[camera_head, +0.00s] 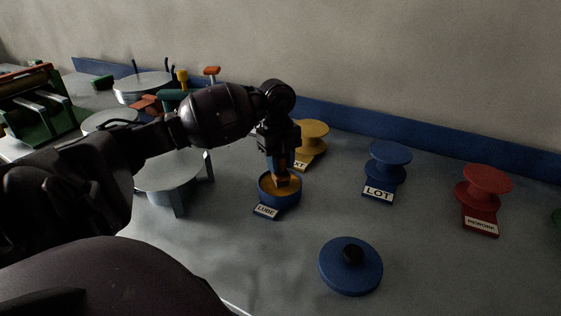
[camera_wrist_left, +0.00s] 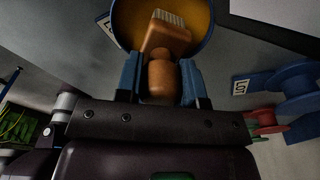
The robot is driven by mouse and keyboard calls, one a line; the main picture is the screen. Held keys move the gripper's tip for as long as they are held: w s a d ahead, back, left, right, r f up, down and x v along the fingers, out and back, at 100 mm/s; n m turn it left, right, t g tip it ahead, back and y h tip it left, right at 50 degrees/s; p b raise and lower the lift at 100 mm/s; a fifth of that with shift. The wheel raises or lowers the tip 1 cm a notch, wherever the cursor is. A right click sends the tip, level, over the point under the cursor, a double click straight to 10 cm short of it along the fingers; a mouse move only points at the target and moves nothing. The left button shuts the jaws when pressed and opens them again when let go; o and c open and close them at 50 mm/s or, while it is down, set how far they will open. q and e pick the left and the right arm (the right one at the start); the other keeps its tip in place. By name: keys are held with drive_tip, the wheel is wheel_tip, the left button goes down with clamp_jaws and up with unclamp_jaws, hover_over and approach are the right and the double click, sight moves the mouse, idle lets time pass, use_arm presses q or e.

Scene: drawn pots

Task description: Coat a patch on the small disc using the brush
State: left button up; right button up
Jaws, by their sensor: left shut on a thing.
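My left gripper (camera_head: 281,168) is shut on a brush (camera_wrist_left: 166,40) with a wooden handle and pale bristles. The brush head points down into an open blue pot (camera_head: 267,198) with yellow-orange contents and a label reading LUBE. In the left wrist view the bristles show over the contents (camera_wrist_left: 195,17); whether they touch is unclear. Grey discs stand at the left: a large one (camera_head: 165,172) in front, a smaller-looking one (camera_head: 108,119) behind it and one (camera_head: 143,84) farther back. My arm partly covers this area. My right gripper is not in view.
A blue lid (camera_head: 350,267) with a black knob lies in front of the pot. Yellow (camera_head: 312,130), blue (camera_head: 389,157) and red (camera_head: 485,184) spool-shaped stands carry labels along the back. A green rack (camera_head: 40,112) stands at the far left. The table between lid and stands is clear.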

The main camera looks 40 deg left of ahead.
use_arm(q)
drive_tip(key=shift+f, duration=0.55)
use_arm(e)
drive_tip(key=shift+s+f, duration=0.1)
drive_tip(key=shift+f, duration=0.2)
use_arm(q)
drive_tip(key=shift+f, duration=0.1)
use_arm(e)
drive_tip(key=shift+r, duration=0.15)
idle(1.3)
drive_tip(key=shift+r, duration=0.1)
use_arm(q)
drive_tip(key=shift+r+p, duration=2.05)
drive_tip(key=shift+r, duration=1.6)
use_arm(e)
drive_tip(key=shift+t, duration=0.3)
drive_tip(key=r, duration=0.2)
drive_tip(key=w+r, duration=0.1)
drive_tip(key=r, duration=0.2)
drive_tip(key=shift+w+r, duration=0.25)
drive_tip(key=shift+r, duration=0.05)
use_arm(q)
drive_tip(key=shift+f, duration=0.1)
